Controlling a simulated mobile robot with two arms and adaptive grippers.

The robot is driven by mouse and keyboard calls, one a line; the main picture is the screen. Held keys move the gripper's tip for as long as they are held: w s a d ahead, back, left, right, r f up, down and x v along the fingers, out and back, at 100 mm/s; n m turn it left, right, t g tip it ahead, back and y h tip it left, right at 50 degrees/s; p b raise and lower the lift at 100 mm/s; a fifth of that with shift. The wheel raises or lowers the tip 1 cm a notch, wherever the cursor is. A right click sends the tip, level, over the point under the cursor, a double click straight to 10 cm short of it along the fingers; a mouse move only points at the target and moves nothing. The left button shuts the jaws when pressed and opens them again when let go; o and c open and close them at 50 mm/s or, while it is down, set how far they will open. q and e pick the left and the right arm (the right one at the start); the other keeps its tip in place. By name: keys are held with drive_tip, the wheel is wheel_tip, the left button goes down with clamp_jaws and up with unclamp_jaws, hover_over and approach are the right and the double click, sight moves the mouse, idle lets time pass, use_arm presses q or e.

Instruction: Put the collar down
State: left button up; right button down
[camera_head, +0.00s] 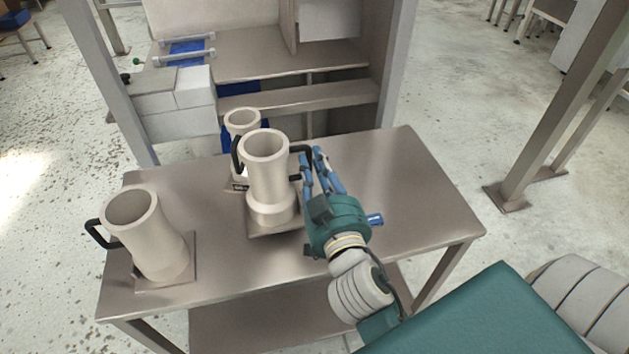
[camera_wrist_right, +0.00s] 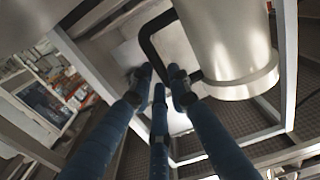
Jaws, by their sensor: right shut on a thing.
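The middle collar (camera_head: 268,168), a pale beige cylinder with a wide flange at its lower end, is upright over a square plate (camera_head: 262,234) on the metal table. I cannot tell whether it touches the plate. My right gripper (camera_head: 309,165), with blue fingers and a green body, is at its right side, shut on its black handle (camera_head: 299,149). In the right wrist view, the fingers (camera_wrist_right: 158,85) close around the black handle (camera_wrist_right: 150,45), with the metallic collar (camera_wrist_right: 228,45) to their right. My left gripper is not in view.
A similar handled vessel (camera_head: 150,238) stands on its own plate at the table's left. Another (camera_head: 242,122) stands behind the middle collar, partly hidden. A grey bench with shelves (camera_head: 290,55) and metal posts stand behind.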

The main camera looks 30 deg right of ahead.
drive_tip(key=shift+f+b, duration=0.45)
drive_tip(key=shift+f, duration=1.55)
drive_tip(key=shift+w+f, duration=0.1)
drive_tip(key=shift+f, duration=0.05)
drive_tip(key=c, duration=1.6)
unclamp_jaws()
drive_tip(key=shift+c, duration=0.2)
